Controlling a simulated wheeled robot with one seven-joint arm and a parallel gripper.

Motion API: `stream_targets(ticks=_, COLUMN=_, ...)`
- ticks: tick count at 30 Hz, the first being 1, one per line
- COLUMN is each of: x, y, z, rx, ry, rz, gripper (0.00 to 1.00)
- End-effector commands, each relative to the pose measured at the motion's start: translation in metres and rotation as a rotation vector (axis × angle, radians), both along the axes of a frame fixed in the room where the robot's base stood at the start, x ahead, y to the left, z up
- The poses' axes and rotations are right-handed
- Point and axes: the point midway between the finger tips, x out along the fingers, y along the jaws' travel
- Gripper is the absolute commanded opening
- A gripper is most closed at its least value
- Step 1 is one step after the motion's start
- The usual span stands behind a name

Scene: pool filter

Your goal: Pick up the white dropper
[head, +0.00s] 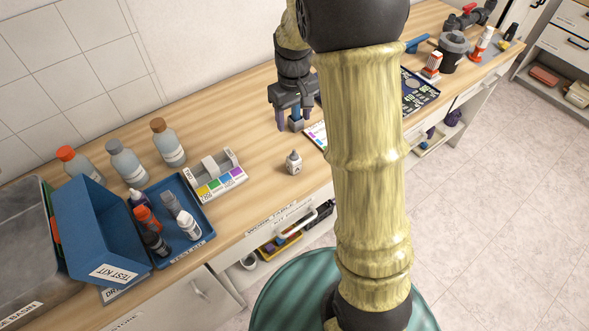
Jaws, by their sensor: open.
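A small white dropper bottle (293,164) with a grey tip stands upright on the wooden counter, near its front edge, left of my arm. My gripper (295,116) is open, fingers pointing down, above and behind the bottle in the picture and apart from it. A small blue-grey block shape (296,124) shows between the fingers; I cannot tell whether it is part of the gripper or a thing behind.
A colour chart holder (217,178) stands left of the dropper. Several capped bottles (168,145) line the back. A blue test kit box (95,225) is at the left. A colour card (316,134) lies partly behind my arm. The counter around the dropper is clear.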

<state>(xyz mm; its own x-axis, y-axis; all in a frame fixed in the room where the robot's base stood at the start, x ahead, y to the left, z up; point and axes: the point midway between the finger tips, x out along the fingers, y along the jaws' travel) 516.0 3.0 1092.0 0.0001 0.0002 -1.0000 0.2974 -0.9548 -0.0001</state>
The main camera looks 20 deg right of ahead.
Motion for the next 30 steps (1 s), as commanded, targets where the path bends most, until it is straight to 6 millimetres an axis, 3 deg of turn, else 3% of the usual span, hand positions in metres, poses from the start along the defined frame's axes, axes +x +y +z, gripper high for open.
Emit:
stream_targets(ticks=10, x=0.002, y=0.003, z=-0.001, rx=0.000, ry=0.004, rz=0.011, gripper=0.58)
stream_targets(ticks=14, x=0.002, y=0.002, z=-0.010, rx=0.000, ry=0.006, rz=0.009, gripper=0.58)
stream_targets(ticks=30, x=0.001, y=-0.002, z=-0.102, rx=0.000, ry=0.008, rz=0.000, gripper=0.58)
